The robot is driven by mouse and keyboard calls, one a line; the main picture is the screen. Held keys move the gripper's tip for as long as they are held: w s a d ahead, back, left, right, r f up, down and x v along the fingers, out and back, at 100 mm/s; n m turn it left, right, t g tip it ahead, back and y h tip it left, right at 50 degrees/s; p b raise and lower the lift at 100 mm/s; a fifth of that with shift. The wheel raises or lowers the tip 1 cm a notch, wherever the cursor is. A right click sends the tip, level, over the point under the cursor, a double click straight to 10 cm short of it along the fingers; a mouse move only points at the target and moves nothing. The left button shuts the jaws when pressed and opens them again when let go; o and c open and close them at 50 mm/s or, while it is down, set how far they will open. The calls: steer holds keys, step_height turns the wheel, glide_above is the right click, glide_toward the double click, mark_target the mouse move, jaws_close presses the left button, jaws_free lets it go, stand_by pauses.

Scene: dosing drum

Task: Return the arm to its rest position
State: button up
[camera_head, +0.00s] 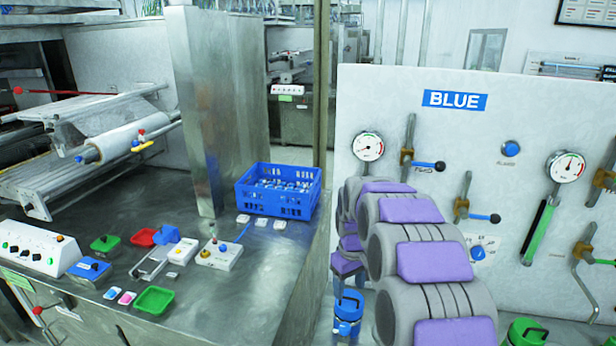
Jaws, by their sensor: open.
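My arm's thick grey links with purple pads rise from the bottom right of centre in the head view. They reach up in front of the white wall panel (460,115). No fingers of my gripper show in this view, and I cannot tell where its jaws are.
A steel counter (235,300) on the left holds a blue crate (277,205), small trays and a control box (38,250). Gauges, levers and a BLUE sign (455,100) are on the panel. A blue canister (348,312) and a green one (525,332) stand low beside my arm.

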steer(key=s+r+m+b, duration=0.1)
steer(key=s+r, duration=0.2)
steer(key=s, duration=0.8)
steer(key=s+r+m+b, duration=0.1)
steer(key=s+r+m, duration=0.1)
steer(key=s, duration=0.9)
steer(key=s+f+m+g+b, duration=0.1)
steer(key=s+f+m+b, duration=0.1)
steer(key=s, duration=1.7)
steer(key=shift+s+f+g, duration=0.3)
steer(key=shift+s+f, duration=0.1)
steer(key=shift+f, duration=0.2)
